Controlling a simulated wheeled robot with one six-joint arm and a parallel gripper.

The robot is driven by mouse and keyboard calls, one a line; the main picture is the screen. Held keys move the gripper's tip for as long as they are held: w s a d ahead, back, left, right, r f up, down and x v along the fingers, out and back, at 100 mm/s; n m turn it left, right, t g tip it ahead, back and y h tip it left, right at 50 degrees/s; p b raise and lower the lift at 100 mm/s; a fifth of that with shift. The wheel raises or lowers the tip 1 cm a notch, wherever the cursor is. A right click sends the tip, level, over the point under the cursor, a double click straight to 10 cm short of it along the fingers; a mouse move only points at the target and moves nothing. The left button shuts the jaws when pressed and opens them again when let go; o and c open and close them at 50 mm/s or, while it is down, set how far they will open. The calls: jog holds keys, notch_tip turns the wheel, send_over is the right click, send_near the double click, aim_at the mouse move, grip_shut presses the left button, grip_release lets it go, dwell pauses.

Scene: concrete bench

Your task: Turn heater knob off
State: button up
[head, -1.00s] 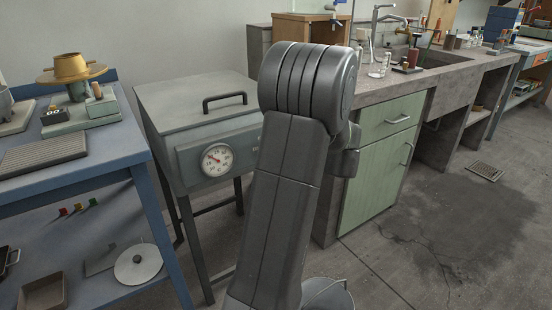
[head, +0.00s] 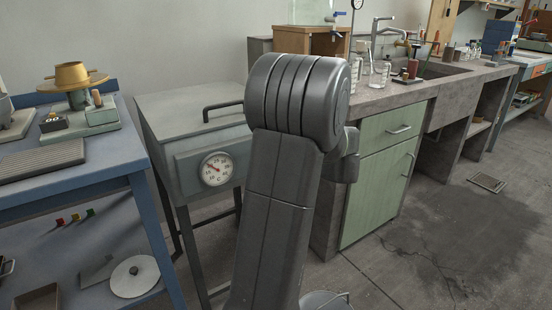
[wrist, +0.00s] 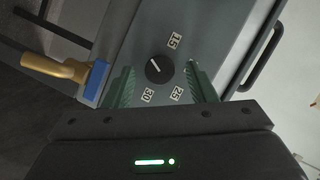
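The heater is a grey metal box on legs with a black lid handle (head: 224,108) and a round white dial gauge (head: 217,169) on its front. My arm hides part of that front in the head view. The heater knob (wrist: 158,69) is small, round and black in the wrist view. Its white pointer line points to the upper left. Labels 15, 25 and 30 stand around it. My gripper (wrist: 158,72) is open, with its green fingers on either side of the knob in the picture. I see no contact with the knob.
A blue bench (head: 145,205) stands close left of the heater. A concrete counter with green cabinet doors (head: 372,205) is on the right.

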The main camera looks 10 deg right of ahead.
jog(key=p+v, duration=0.3)
jog(key=v, duration=1.1)
jog(key=shift+p, duration=0.4)
jog(key=shift+w+a+r, duration=0.1)
jog(key=shift+w+a, duration=0.05)
jog(key=b+x, duration=0.3)
jog(key=x, duration=1)
jog(key=shift+w+b, duration=0.25)
jog(key=shift+b, duration=0.05)
jog(key=shift+a, duration=0.1)
